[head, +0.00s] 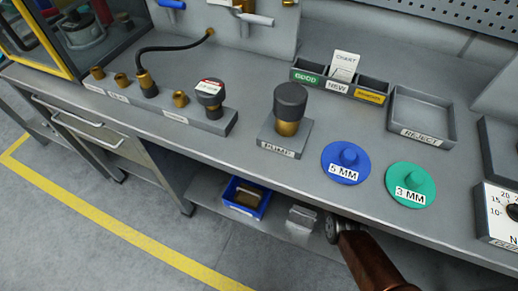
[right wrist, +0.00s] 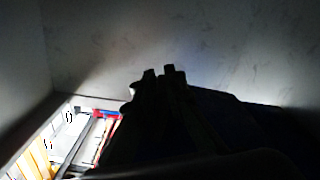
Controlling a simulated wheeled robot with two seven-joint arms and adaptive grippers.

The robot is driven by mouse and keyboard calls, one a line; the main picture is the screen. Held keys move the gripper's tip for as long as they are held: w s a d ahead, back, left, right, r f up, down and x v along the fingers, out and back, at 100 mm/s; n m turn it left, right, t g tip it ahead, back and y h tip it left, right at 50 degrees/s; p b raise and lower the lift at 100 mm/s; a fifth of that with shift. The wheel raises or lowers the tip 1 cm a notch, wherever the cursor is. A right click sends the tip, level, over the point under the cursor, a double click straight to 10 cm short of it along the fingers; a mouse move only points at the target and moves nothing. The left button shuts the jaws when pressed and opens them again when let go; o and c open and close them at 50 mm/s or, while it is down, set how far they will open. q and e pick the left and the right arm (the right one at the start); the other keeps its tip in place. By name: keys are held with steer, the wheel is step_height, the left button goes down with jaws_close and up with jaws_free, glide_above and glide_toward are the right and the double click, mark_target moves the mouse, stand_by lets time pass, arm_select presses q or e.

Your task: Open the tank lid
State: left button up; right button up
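No thing that I can surely name as the tank lid shows. A glass-walled, yellow-framed enclosure (head: 66,72) stands at the far left of the bench in the head view, cut off by the frame, with a red-and-grey device inside. My right gripper (right wrist: 160,72) is a dark silhouette in the right wrist view, facing a grey wall-like surface. Its two tips are close together, with a small gap, and nothing shows between them; it is too dark to tell its state. My left gripper is in neither view.
The bench holds a fitting block (head: 180,112), a pump (head: 289,105), a blue 5 MM disc (head: 345,173), a green 3 MM disc (head: 420,178) and a reject tray (head: 451,107). A blue bin (head: 236,202) sits on the lower shelf. My brown arm link is at bottom right.

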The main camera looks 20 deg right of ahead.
steer(key=o, duration=0.4)
steer(key=shift+s+a+f, duration=0.15)
steer(key=shift+f, duration=0.25)
steer(key=shift+r, duration=0.15)
steer(key=v, duration=1.2)
